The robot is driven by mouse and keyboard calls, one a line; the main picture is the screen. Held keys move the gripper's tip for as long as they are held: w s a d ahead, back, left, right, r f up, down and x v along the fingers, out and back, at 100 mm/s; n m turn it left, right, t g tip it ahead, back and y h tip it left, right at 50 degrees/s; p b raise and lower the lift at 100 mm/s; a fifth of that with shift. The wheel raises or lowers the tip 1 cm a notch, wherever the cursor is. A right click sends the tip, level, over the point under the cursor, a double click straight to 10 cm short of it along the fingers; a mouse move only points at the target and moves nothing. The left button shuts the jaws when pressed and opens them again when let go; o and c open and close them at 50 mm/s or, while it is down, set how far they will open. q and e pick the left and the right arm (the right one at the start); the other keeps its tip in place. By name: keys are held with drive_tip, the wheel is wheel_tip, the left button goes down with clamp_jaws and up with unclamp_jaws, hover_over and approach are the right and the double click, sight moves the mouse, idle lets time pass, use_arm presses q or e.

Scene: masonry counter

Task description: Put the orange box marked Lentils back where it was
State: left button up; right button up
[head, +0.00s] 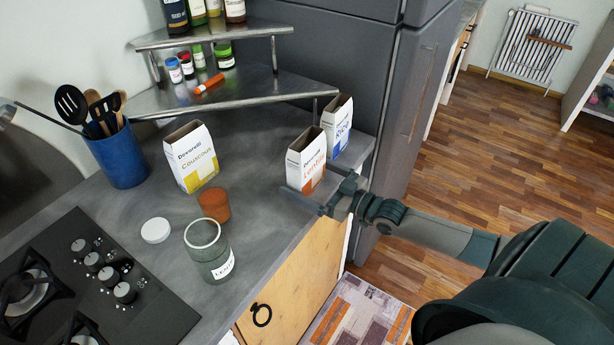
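The white and orange box marked Lentils (303,168) stands upright on the grey counter near its right edge, with its top open. My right gripper (310,192) is low at the box's base, reaching in from the right. My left gripper is not in view.
A blue Rice box (341,131) stands close behind the Lentils box. A yellow Couscous box (193,160), orange-brown cup (214,205), glass jar (207,252) and white lid (155,230) stand to the left. A metal corner shelf (240,92) is behind; a hob (85,285) is front left.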

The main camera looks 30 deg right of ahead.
drive_tip(key=shift+r, duration=0.1)
drive_tip(key=shift+r, duration=0.15)
drive_tip(key=shift+s+d+f, duration=0.2)
drive_tip(key=shift+s, duration=0.25)
drive_tip(key=b+v, duration=0.2)
drive_tip(key=v, duration=0.9)
idle(0.6)
